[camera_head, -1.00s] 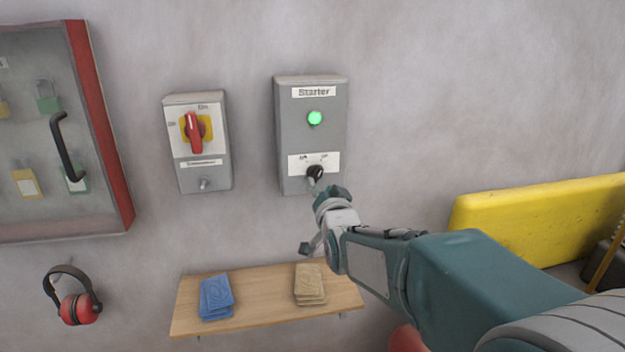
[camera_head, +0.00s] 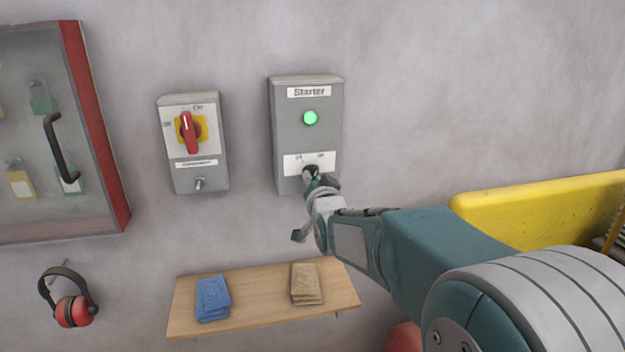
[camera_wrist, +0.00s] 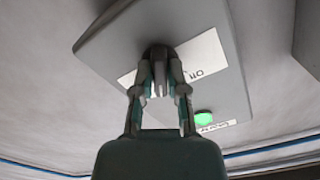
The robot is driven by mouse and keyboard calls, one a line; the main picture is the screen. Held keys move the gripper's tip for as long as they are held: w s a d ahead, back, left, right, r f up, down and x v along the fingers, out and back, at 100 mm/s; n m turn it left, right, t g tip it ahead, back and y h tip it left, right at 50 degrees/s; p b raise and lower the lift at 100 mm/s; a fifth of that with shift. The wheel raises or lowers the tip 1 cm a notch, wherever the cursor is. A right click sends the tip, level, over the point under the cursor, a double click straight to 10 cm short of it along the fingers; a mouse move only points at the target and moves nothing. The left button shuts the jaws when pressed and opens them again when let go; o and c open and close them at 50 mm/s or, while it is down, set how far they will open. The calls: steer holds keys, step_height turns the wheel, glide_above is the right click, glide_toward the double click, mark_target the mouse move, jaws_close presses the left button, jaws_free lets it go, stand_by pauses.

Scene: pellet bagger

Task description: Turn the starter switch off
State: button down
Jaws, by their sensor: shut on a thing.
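The grey starter box (camera_head: 284,133) is fixed to the wall with a "Starter" label at its top. Its round lamp (camera_head: 310,118) glows green. The black starter switch (camera_head: 312,170) sits low on the box on a white label plate, mostly hidden behind my gripper (camera_head: 318,183) in the head view. In the wrist view, the switch (camera_wrist: 158,54) lies between the fingertips of my gripper (camera_wrist: 159,88), which is shut on it. The box (camera_wrist: 112,38) and green lamp (camera_wrist: 204,118) also show there, tilted and upside down.
A grey box with a red rotary handle (camera_head: 188,133) on a yellow plate is left of the starter box. A wooden shelf (camera_head: 260,301) below holds blue and tan cloths. A lock cabinet (camera_head: 100,130), earmuffs (camera_head: 72,300) and a yellow panel (camera_head: 540,215) are around.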

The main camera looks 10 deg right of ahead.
steer(key=n, duration=1.1)
steer(key=shift+d+r+n, duration=0.1)
steer(key=shift+r+n, duration=0.05)
steer(key=shift+n, duration=0.25)
stand_by(0.5)
steer(key=c, duration=0.7)
jaws_free()
steer(key=shift+o, duration=0.2)
